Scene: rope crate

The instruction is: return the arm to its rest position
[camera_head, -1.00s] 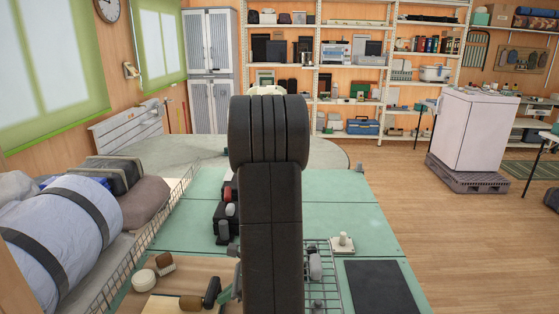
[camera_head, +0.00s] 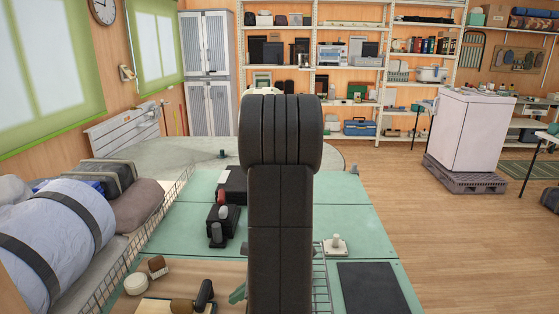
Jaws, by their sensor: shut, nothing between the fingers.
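My black arm stands upright in the middle of the head view, its thick rounded joint at the top and its straight link running down to the bottom edge. It hides part of the green work surface (camera_head: 340,215). My gripper does not show; what it is near cannot be seen.
Black devices (camera_head: 222,222) stand on the green surface left of my arm. A small white block with a knob (camera_head: 335,246) and a dark mat (camera_head: 375,288) lie right of it. A wire rack (camera_head: 320,280) is partly hidden. A rolled blue bundle (camera_head: 70,235) lies at left. Open floor is at right.

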